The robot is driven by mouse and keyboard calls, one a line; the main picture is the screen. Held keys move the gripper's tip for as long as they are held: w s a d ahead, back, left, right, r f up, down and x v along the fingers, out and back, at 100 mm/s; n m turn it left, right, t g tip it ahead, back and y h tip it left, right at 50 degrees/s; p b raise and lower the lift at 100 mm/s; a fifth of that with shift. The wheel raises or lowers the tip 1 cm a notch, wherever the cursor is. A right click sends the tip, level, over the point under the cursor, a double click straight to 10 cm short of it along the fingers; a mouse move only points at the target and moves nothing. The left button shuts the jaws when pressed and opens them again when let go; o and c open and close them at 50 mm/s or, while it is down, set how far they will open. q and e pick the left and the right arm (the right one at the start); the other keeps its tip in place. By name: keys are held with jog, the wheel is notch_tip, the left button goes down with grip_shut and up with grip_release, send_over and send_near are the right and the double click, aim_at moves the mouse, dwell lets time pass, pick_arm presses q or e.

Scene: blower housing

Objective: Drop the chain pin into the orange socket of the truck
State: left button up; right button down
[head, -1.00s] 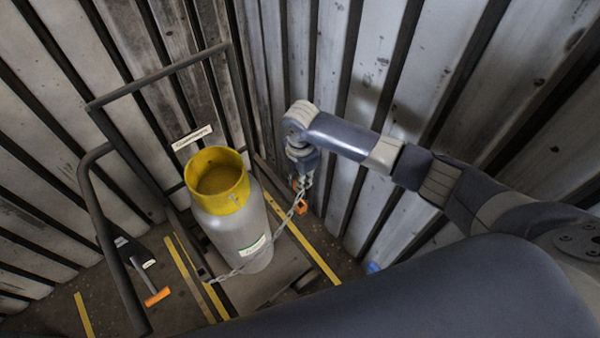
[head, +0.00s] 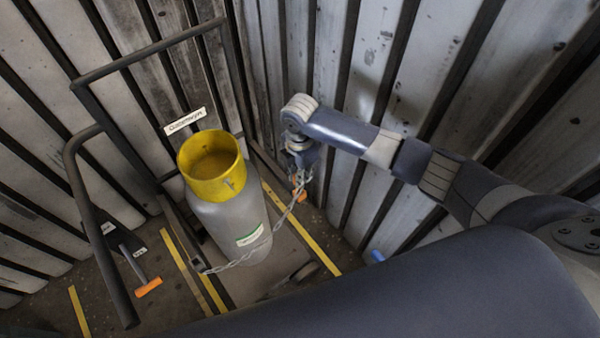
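A grey gas cylinder with a yellow collar (head: 212,178) stands on the truck (head: 150,55), a dark tubular frame. A chain (head: 262,243) runs from the truck's left side across the cylinder's front and up to my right gripper (head: 304,172). The gripper points down at the cylinder's right and appears shut on the chain's end. The chain pin itself is hidden or too small to make out. The orange socket (head: 298,181) shows just at the fingertips, partly covered by gripper and chain. I cannot tell whether the pin touches it. My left gripper is out of view.
Corrugated metal walls (head: 400,75) close in behind and right of the truck. A tool with an orange handle (head: 148,287) is at the lower left. Yellow stripes (head: 315,240) mark the floor. A small blue object (head: 377,256) lies near the right wall.

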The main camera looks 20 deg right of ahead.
jog(key=shift+f+b, duration=1.75)
jog(key=shift+f, duration=0.7)
jog(key=shift+f, duration=0.15)
